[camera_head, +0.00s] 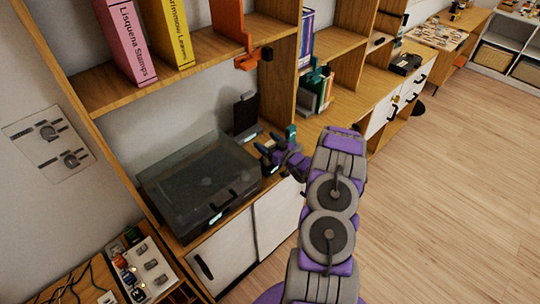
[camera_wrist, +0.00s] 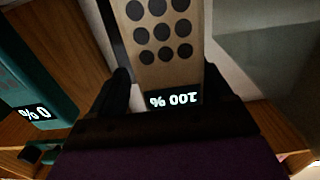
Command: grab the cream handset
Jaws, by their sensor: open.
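The cream handset (camera_wrist: 160,76) stands out in the wrist view, with rows of dark round buttons and a lit display reading 100 %, upside down in the picture. My gripper (camera_wrist: 167,88) is open, with one dark finger on each side of the handset's display end. I cannot tell whether either finger touches it. In the head view my gripper (camera_head: 268,149) is at the wooden shelf, just right of the turntable. The handset is not clear there, largely hidden by my gripper.
A teal device (camera_wrist: 38,100) with a 0 % display lies left of the handset; it also shows in the head view (camera_head: 291,132). A turntable with a clear lid (camera_head: 198,178) sits beside my gripper. An orange bracket (camera_head: 247,61) hangs from the shelf above.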

